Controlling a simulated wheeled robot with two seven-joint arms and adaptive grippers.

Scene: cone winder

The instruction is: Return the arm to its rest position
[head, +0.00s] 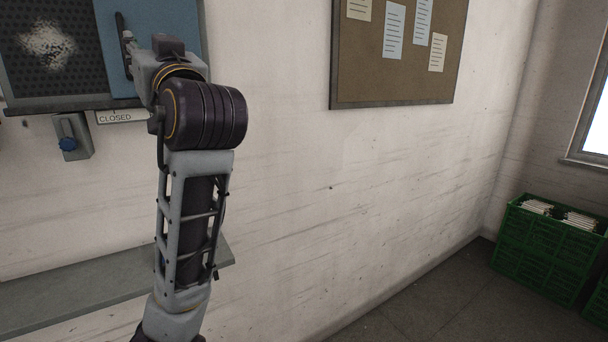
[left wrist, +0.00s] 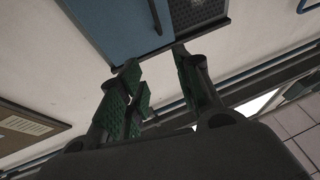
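My left arm (head: 195,215) rises from the bottom of the head view, with its wrist (head: 172,75) in front of a blue panel (head: 115,45). The fingers cannot be made out clearly in the head view. In the left wrist view my left gripper (left wrist: 157,60) is open, its green-padded fingers apart with nothing between them. The blue panel (left wrist: 120,30) and its dark handle (left wrist: 155,16) lie beyond the fingertips; no touch shows. My right gripper is in neither view.
A grey shelf (head: 80,285) runs along the wall below the arm. A notice board (head: 375,65) hangs right. Green crates (head: 545,238) stand on the floor far right.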

